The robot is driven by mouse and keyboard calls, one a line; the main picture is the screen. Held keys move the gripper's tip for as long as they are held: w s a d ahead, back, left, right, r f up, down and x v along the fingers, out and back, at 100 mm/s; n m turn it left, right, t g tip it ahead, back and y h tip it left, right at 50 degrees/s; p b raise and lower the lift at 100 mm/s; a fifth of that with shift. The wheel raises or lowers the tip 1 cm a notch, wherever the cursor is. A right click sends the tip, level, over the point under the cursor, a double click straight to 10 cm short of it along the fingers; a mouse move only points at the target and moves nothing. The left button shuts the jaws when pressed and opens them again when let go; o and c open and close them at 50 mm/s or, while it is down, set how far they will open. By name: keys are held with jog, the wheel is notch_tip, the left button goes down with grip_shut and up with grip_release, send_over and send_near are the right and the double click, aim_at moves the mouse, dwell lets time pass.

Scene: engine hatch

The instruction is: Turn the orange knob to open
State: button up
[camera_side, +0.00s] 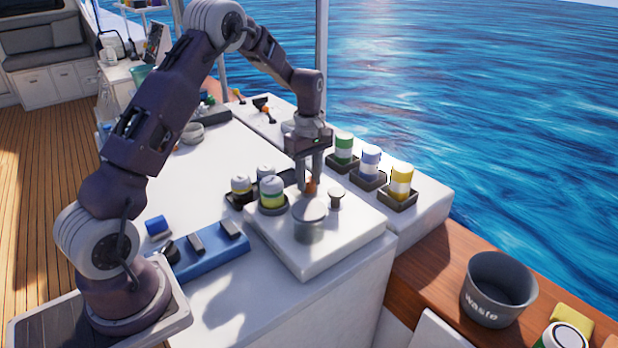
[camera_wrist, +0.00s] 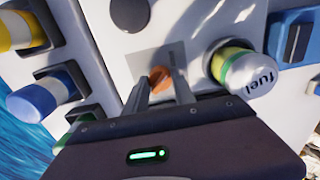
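My gripper (camera_side: 308,180) points down over the knob. In the wrist view my gripper (camera_wrist: 160,75) has its two fingers apart, one on each side of the knob. I cannot tell whether either finger touches it.
A fuel canister (camera_side: 272,194) and others stand close on the left. Green (camera_side: 344,148), blue (camera_side: 370,161) and yellow (camera_side: 401,180) canisters sit in holders on the right. A blue switch panel (camera_side: 208,255) lies front left.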

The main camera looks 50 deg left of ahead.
grip_shut()
jog(key=shift+m, duration=0.3)
jog(key=m, duration=0.3)
jog(key=shift+m, duration=0.4)
jog(key=m, duration=0.4)
jog(key=shift+m, duration=0.3)
jog(key=m, duration=0.4)
jog(key=shift+r+m, duration=0.1)
jog(key=shift+m, duration=2.3)
jog(key=o, duration=1)
grip_release()
